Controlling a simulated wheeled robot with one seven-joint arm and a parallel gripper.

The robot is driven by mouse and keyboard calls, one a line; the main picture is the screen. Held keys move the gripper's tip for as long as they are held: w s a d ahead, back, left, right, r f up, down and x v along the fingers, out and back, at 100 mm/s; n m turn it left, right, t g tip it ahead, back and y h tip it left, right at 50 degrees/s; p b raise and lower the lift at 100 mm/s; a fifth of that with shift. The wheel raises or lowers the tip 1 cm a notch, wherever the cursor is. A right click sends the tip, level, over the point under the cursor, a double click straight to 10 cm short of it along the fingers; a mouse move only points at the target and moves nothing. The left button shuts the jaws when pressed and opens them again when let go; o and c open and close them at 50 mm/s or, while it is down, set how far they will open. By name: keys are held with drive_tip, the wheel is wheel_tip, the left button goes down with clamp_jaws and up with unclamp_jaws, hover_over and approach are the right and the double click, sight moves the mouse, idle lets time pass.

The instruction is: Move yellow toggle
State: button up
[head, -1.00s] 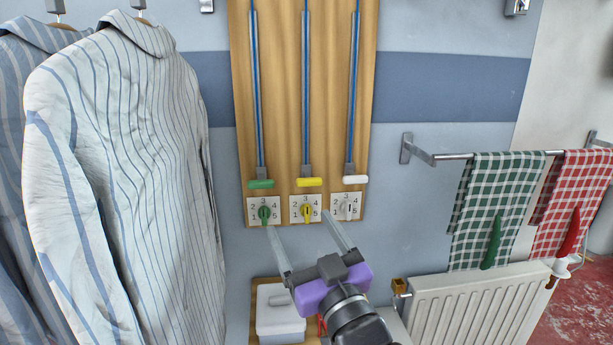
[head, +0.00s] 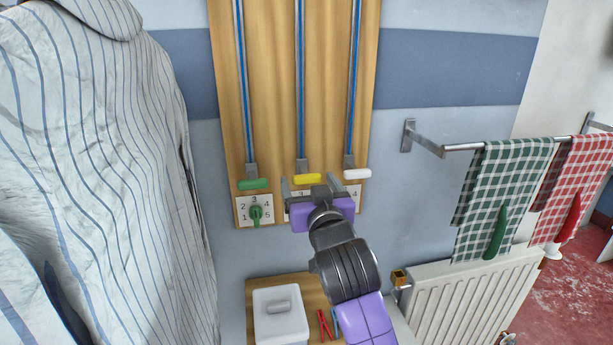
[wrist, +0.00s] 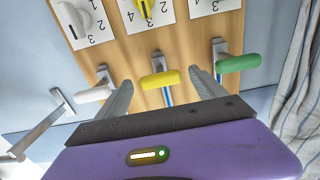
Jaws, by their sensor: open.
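The yellow toggle (head: 307,179) is a short yellow bar on a metal stem at the lower end of the middle blue rail. In the wrist view the yellow toggle (wrist: 160,79) lies between the fingers of my gripper (wrist: 160,74). My gripper (head: 309,179) is open, one finger on each side of the toggle. I cannot tell whether either finger touches it. A yellow knob (wrist: 146,9) on a numbered plate shows in the wrist view; in the head view my gripper hides it.
A green toggle (head: 253,184) and a white toggle (head: 357,173) flank the yellow one closely on the wooden board (head: 275,120). A green knob (head: 255,214) sits below. A towel rail (head: 460,147), radiator (head: 450,300) and striped shirt (head: 110,180) stand around.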

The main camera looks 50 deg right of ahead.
drive_tip(key=shift+x, duration=1.15)
clamp_jaws()
